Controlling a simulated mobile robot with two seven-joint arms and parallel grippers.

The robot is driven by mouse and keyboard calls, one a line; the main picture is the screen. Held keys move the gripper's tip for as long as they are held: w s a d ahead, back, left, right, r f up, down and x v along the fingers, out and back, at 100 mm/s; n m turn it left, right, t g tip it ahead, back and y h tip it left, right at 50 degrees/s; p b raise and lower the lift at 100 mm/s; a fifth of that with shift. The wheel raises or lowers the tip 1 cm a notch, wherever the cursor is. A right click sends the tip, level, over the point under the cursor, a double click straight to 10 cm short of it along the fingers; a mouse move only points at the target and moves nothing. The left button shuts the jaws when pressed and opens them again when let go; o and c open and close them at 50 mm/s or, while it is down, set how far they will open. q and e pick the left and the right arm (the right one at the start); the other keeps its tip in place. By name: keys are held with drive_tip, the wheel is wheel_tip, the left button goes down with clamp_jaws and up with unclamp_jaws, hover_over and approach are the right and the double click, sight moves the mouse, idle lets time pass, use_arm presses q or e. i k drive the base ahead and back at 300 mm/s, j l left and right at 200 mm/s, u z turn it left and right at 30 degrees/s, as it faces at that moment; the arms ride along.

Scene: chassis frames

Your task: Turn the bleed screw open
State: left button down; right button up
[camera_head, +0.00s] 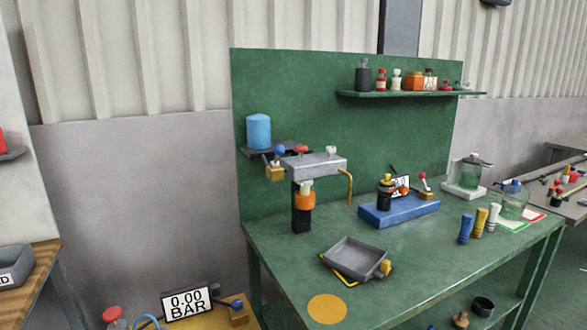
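Neither of my grippers is in view. I cannot tell for sure which part is the bleed screw. A grey block (313,165) is mounted on the green bench's back panel, with a red knob (301,150) and a pale knob (331,151) on top. A brass fitting with a blue-ended lever (280,150) sits at its left end, and a yellow bent pipe (349,186) hangs from its right end. An orange-and-black cylinder (303,207) stands below it. A blue base (399,209) carries a black body with a yellow top (386,181) and a red-ended lever (422,177).
A grey tray (355,257) lies on the green bench (405,275), near a yellow disc (327,309). Blue, yellow and white handles (479,222) and glass jars (468,172) stand right. A shelf (410,94) holds small bottles. A "0.00 BAR" display (186,303) stands lower left.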

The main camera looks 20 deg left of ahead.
sight(331, 149)
drive_tip(key=i+l, duration=0.35)
drive_tip(key=l, duration=0.15)
drive_tip(key=i+l, duration=0.35)
drive_tip(key=l, duration=0.15)
drive_tip(key=i+l+u, duration=0.3)
drive_tip(key=l+u, duration=0.3)
